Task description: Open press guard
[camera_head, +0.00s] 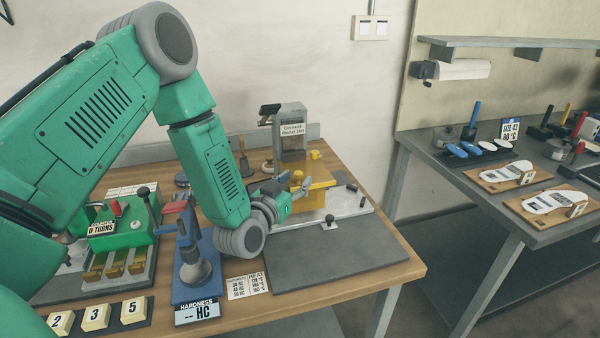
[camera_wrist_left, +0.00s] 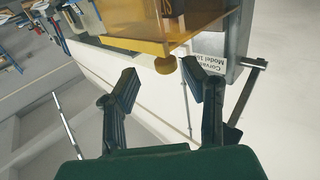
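The press (camera_head: 291,138) is a grey column machine labelled "Model 16…" at the back of the wooden table. Its guard (camera_head: 318,172) is a yellow, see-through cover at the front of the press. My left gripper (camera_head: 300,190) is in front of the guard. In the left wrist view its fingers (camera_wrist_left: 160,85) are spread apart and empty, with the knob just beyond the gap between the tips. I see no contact with the knob. The right gripper is in neither view.
A blue hardness tester (camera_head: 193,270) and a green box with levers (camera_head: 124,226) stand left of my forearm. A dark mat (camera_head: 335,255) lies clear at the table's front right. A grey bench (camera_head: 480,195) with insoles stands to the right.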

